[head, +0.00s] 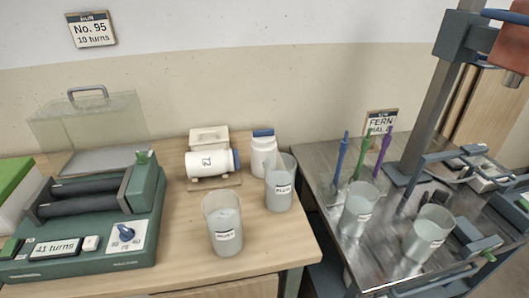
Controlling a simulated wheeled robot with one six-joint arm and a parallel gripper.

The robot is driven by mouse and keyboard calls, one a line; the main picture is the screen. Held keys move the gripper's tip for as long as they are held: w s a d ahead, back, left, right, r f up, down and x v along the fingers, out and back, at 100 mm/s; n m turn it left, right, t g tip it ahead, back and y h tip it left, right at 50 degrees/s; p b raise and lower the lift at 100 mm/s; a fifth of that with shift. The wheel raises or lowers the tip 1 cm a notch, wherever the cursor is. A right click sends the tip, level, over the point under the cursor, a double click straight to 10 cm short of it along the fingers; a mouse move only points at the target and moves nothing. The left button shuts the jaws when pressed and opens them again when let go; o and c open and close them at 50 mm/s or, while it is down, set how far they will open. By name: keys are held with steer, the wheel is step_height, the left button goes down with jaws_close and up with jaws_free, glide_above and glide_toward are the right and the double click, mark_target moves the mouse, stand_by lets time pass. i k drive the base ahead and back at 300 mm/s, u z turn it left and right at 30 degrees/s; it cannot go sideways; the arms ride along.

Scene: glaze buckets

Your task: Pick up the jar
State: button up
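Two white jars with blue lids stand out on the wooden table. One jar (209,163) lies on its side on a small beige stand, its blue lid to the right and a dark mark on its label. The other jar (262,156) stands upright just to the right and behind; a clear bucket partly covers its lower right. I cannot tell from the picture which of the two the task means. My gripper does not show in the head view.
Two clear labelled buckets (223,228) stand at the table's front right. A green roller machine (140,215) with dark rollers fills the left. On the right, a metal table (329,184) holds two more buckets, coloured sticks and a tall grey column (433,100).

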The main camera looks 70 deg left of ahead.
mark_target(259, 153)
steer(key=u, duration=0.45)
steer(key=i, duration=0.65)
steer(key=u, duration=1.25)
steer(key=i, duration=0.4)
steer(key=u, duration=0.4)
